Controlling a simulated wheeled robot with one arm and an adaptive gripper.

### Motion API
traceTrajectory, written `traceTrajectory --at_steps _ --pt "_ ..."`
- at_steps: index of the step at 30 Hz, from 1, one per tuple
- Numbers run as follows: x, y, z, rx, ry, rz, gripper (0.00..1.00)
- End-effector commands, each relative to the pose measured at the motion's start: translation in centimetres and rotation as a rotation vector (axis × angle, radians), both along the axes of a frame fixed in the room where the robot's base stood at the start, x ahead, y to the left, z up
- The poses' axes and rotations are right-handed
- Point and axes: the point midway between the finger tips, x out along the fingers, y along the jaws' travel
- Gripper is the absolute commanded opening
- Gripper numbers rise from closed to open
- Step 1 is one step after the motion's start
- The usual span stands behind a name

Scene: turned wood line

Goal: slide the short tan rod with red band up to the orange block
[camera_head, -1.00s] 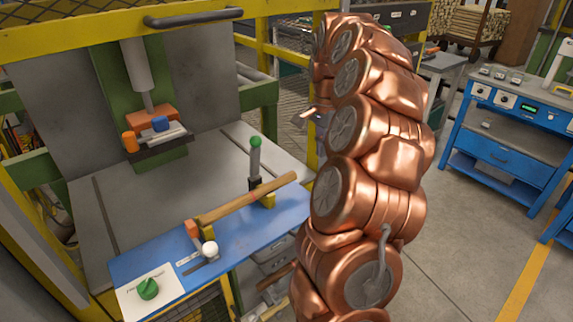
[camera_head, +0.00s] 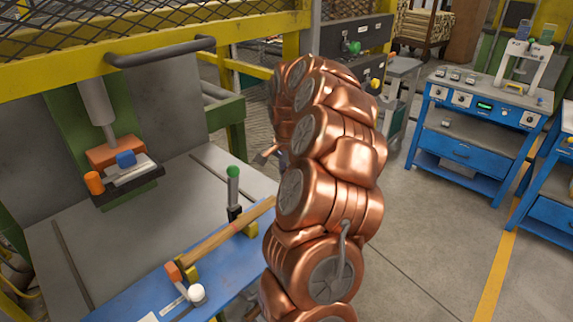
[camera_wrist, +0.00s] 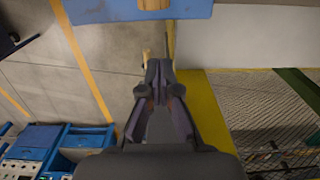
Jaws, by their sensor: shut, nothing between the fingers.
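A tan wooden rod (camera_head: 222,236) lies across yellow supports (camera_head: 250,229) on a blue board (camera_head: 140,297). I cannot make out its red band clearly now. The orange block (camera_head: 172,272) is at the rod's lower left end; whether they touch, I cannot tell. My copper arm hides the rod's right end in the head view. A piece of wood, probably the rod, shows at the top edge of the wrist view (camera_wrist: 184,4). My gripper (camera_wrist: 158,68) is shut and empty in the wrist view, apart from that wood and beyond the blue board's edge.
A white ball (camera_head: 196,293) is beside the orange block. A green-topped post (camera_head: 233,185) stands behind the rod. A press with an orange cylinder (camera_head: 94,183) and a blue block (camera_head: 126,158) is at left. Blue workbenches (camera_head: 470,155) stand right, with open floor between.

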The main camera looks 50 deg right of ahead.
Motion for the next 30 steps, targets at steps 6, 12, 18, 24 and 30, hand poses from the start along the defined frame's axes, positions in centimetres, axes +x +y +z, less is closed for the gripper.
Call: traceTrajectory --at_steps 6,12,18,24,30 --pt "-0.2 0.0 -3.5 0.003 0.003 -0.001 0.0" --pt "-0.1 2.3 -3.2 0.002 0.001 0.001 0.0" --pt "0.0 3.6 -3.3 0.0 -0.001 0.001 0.0" --pt "0.0 4.0 -3.4 0.0 -0.001 -0.001 0.0" --pt "0.0 4.0 -3.4 0.0 -0.001 -0.001 0.0"
